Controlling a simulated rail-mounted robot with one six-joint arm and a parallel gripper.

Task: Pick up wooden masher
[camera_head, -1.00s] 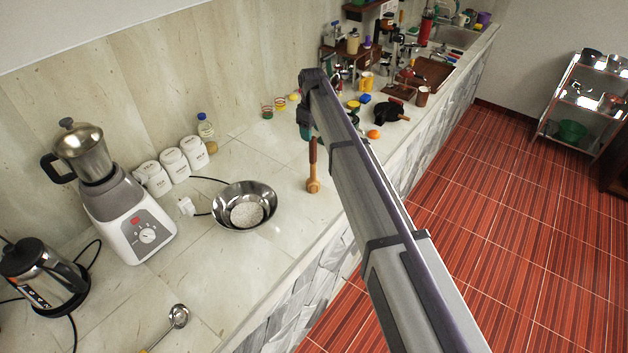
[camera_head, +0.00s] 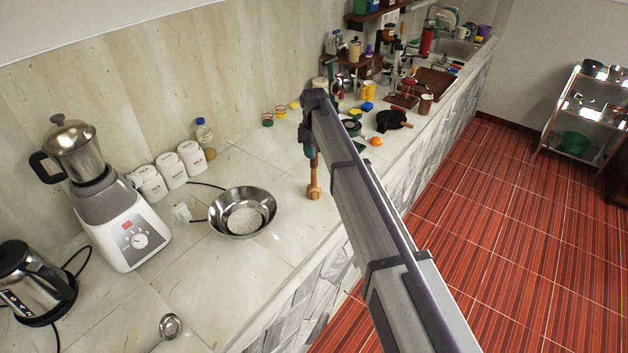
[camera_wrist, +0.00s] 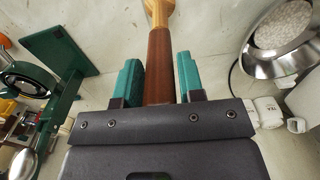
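The wooden masher (camera_head: 314,189) is on the counter to the right of the steel bowl, with its light wood end toward the front edge. In the wrist view its dark brown handle (camera_wrist: 159,70) runs between the two teal fingers of my gripper (camera_wrist: 160,72). The fingers are open, one on each side of the handle, with a narrow gap showing on both sides. In the head view my gripper (camera_head: 310,150) is over the handle and hides much of it. The far end of the masher is cut off in the wrist view.
A steel bowl (camera_head: 218,218) with pale contents stands left of the masher. A green object (camera_wrist: 62,55) lies left of my gripper in the wrist view. White canisters (camera_head: 171,170) and a blender (camera_head: 115,225) stand farther left. An orange item (camera_head: 376,141) and a black pan (camera_head: 393,119) are beyond.

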